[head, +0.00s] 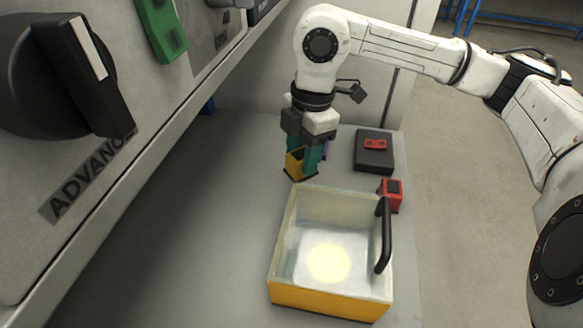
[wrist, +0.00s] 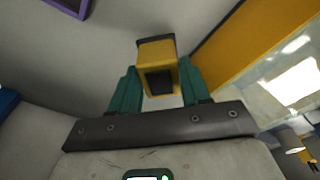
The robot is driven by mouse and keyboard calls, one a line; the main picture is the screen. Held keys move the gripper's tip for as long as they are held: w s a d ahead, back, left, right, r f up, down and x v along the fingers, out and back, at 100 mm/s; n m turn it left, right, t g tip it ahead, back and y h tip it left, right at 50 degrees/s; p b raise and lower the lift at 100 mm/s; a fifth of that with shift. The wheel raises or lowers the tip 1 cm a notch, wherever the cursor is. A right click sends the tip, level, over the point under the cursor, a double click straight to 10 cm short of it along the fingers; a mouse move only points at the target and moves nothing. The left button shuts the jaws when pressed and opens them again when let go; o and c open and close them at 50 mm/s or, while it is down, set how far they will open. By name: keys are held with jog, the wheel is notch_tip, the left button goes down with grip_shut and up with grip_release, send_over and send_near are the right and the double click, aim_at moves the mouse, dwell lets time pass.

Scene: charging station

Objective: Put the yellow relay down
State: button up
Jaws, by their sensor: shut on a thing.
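The yellow relay (head: 294,163) is a small yellow block with a dark face. My gripper (head: 306,165) is shut on it, with teal fingers on either side, just behind the back left corner of the tray in the head view. In the wrist view the relay (wrist: 157,62) sits between the teal fingertips of my gripper (wrist: 155,90). I cannot tell from these views whether the relay touches the grey surface (head: 225,215) or hangs just above it.
An open tray (head: 330,300) with yellow sides and a black handle stands in front, empty. A red block (head: 391,195) and a dark box (head: 374,160) with a red piece on top are at right. A purple thing (head: 325,148) is partly hidden behind my gripper. The panel is left.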

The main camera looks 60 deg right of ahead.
aim_at(293, 158)
jog(key=shift+w+f, duration=1)
jog(key=shift+f, duration=0.25)
jog(key=shift+w+d+f, duration=0.1)
jog(key=shift+w+f, duration=0.1)
jog(key=shift+f, duration=1.55)
jog(key=shift+f+b, duration=0.1)
jog(key=shift+b, duration=0.2)
jog(key=o, duration=1.1)
jog(key=r, duration=0.4)
jog(key=d+r, duration=0.1)
jog(key=r, duration=0.3)
jog(key=r+p, duration=0.1)
jog(key=r, duration=0.3)
jog(key=shift+s+d+r, duration=0.1)
jog(key=shift+s+d, duration=0.05)
jog(key=shift+s, duration=0.2)
